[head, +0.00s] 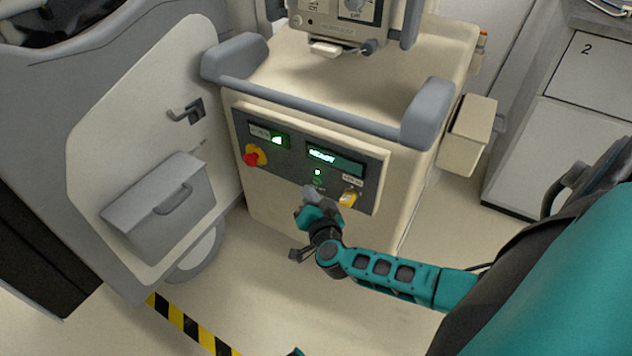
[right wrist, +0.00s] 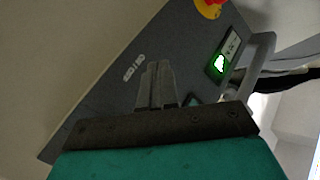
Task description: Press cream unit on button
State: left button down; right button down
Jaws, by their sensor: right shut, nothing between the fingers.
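The cream unit (head: 290,190) is a cart with a dark control panel (head: 285,157) on its front face; the panel also fills much of the right wrist view (right wrist: 105,95). A small green-lit button (head: 318,172) sits below a green READY display (head: 335,159). My right gripper (head: 309,191) is shut and empty, its fingertips in front of the panel's lower part, just below the green button in the picture. In the right wrist view the closed fingers (right wrist: 157,78) point at the panel; contact cannot be told, and the button cannot be made out there.
A red knob on a yellow base (head: 251,157) and a yellow switch (head: 347,198) flank the button area. Grey bumpers (head: 428,113) and a bar edge the cart's top. A grey box (head: 160,205) juts out at left. Floor in front is clear, with striped tape (head: 190,326).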

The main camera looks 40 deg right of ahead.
jog(key=shift+d, duration=0.15)
dwell(0.6)
jog(key=shift+w+d, duration=0.15)
jog(key=shift+d, duration=0.1)
jog(key=shift+w+d, duration=0.2)
jog(key=shift+d, duration=0.25)
dwell(0.9)
jog(key=shift+a+p, duration=0.1)
jog(key=shift+p, duration=0.2)
jog(key=shift+s+a+p, duration=0.35)
jog(key=shift+a, duration=0.35)
